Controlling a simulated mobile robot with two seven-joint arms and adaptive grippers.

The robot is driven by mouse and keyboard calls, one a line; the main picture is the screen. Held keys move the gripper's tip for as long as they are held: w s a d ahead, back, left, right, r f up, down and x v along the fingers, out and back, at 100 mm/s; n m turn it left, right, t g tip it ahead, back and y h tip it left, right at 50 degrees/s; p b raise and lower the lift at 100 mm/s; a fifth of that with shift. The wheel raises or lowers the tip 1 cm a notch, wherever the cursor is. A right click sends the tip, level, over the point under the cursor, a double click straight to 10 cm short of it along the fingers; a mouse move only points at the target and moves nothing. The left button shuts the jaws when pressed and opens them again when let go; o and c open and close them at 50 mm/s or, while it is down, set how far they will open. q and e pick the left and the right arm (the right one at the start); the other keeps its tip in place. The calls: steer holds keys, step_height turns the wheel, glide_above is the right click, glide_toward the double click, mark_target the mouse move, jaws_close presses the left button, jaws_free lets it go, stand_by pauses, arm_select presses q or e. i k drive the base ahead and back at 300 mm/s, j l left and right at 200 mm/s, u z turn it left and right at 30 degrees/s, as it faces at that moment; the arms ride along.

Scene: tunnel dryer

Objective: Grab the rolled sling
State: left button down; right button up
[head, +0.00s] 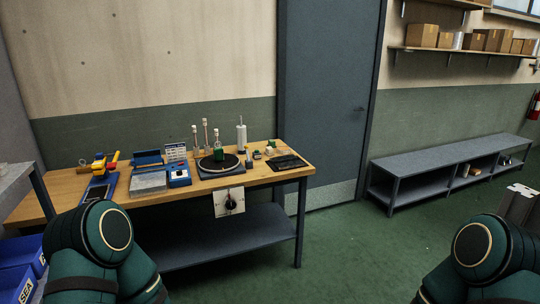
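I cannot make out a rolled sling for certain in the head view. A small yellow, blue and red item (99,164) lies at the left end of the wooden workbench (262,184), too small to name. Small brownish and dark items lie on the lower shelf of the long grey bench (440,158) at the right, also too small to name. Rounded green parts of my two arms show at the lower left and lower right. Neither gripper's fingers are in view.
Blue bins (18,265) are at the lower left. A grey door (325,100) is behind. Green floor between the benches is clear.

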mark_target(218, 152)
steer(key=i+u, duration=0.2)
steer(key=i, duration=0.25)
steer(key=i+l+u, duration=0.2)
steer(key=i, duration=0.25)
steer(key=i+u, duration=0.15)
steer(key=i, duration=0.35)
steer(key=i+l+u, duration=0.3)
steer(key=u, duration=0.2)
steer(key=i+l+u, duration=0.3)
steer(key=u, duration=0.15)
steer(key=l+u, duration=0.35)
steer(key=l, duration=0.15)
steer(key=i+l+u, duration=0.1)
steer(key=l+u, duration=0.25)
steer(key=l, duration=0.15)
